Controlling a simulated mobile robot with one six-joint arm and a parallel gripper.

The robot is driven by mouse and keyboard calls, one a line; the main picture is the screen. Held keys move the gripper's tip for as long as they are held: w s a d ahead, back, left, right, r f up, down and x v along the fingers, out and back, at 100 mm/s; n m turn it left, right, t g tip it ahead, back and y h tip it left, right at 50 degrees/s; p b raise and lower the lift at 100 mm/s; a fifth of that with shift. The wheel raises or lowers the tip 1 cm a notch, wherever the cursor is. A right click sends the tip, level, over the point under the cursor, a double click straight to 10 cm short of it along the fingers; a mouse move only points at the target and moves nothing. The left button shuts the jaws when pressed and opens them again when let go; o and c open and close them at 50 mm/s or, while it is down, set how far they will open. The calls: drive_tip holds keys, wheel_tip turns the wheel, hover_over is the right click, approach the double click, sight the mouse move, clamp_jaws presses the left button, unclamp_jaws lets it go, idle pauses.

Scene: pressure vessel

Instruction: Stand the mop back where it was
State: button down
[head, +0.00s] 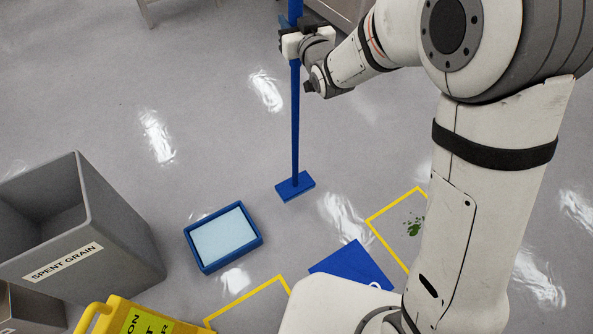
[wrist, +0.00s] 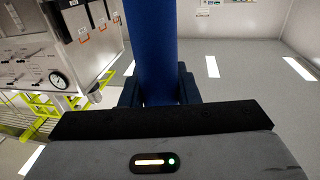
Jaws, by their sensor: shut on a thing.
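The mop (head: 295,125) has a blue pole and a flat blue head (head: 295,186), and it stands upright. Its head appears to be at the floor; I cannot tell whether it touches. My gripper (head: 291,45) is shut around the upper part of the pole, in the upper middle of the head view. In the wrist view the blue pole (wrist: 150,50) rises between the dark fingers (wrist: 157,92). The top of the pole is out of the head view.
A blue tray with pale liquid or a pale pad (head: 224,238) lies left of the mop head. A grey SPENT GRAIN bin (head: 115,235) and a yellow caution sign (head: 130,318) stand at lower left. Yellow floor lines (head: 395,205) surround a green spot (head: 414,227). Open floor lies around the mop.

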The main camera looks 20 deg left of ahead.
sight(296, 67)
drive_tip(key=shift+s+a, duration=0.1)
drive_tip(key=shift+a, duration=0.1)
wheel_tip(296, 67, down, 10)
drive_tip(key=b, duration=0.3)
drive_tip(key=shift+b, duration=0.35)
drive_tip(key=c, duration=1.1)
unclamp_jaws()
drive_tip(key=shift+f, duration=0.15)
